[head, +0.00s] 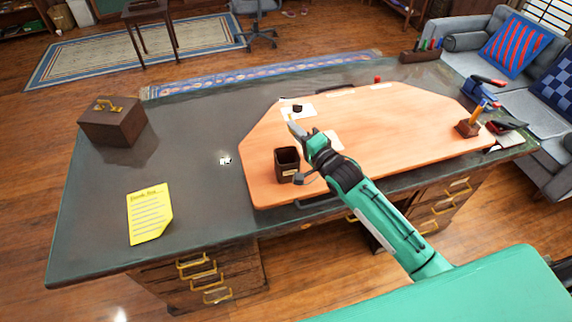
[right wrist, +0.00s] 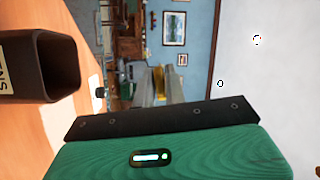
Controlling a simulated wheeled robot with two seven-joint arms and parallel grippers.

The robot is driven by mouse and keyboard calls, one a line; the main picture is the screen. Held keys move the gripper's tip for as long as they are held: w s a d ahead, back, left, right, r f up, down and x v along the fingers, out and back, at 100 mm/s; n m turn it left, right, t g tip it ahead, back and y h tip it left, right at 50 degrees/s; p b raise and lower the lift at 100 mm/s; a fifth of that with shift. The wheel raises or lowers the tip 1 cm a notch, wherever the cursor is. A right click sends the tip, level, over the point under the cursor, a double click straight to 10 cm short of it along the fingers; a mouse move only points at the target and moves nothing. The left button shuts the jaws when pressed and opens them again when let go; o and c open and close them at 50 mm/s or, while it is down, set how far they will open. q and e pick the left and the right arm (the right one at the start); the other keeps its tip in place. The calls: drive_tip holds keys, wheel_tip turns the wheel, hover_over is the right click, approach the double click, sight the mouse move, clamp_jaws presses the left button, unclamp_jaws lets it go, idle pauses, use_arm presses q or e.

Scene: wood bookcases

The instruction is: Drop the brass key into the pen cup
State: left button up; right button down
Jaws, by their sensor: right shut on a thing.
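The pen cup (head: 287,166) is a dark, square, open-topped cup with a pale label. It stands upright on the orange-brown desk pad, and it also shows at the left of the right wrist view (right wrist: 36,68). My right gripper (head: 294,128) is just beyond the cup's rim in the head view, apart from it in the wrist view. Its grey fingers (right wrist: 160,84) are shut on a yellow, brass-coloured piece, the brass key (right wrist: 159,77). Most of the key is hidden between the fingers, and I cannot make it out in the head view. My left gripper is not in view.
A white card with a small dark object (head: 297,110) lies behind the gripper. A yellow note (head: 150,213) and a brown box with a brass handle (head: 112,125) are on the left of the desk. A wooden stand (head: 467,129) is at the right. The pad's middle is clear.

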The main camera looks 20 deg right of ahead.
wheel_tip(320, 180, down, 5)
drive_tip(key=b, duration=0.4)
drive_tip(key=shift+w+a+f, duration=0.1)
drive_tip(key=shift+w+f, duration=0.05)
drive_tip(key=c, duration=1.4)
unclamp_jaws()
drive_tip(key=shift+o, duration=0.2)
drive_tip(key=r+b+v, duration=0.1)
drive_tip(key=b+v, duration=0.2)
drive_tip(key=v, duration=1)
drive_tip(key=shift+s+f+b, duration=0.4)
drive_tip(key=shift+f, duration=0.05)
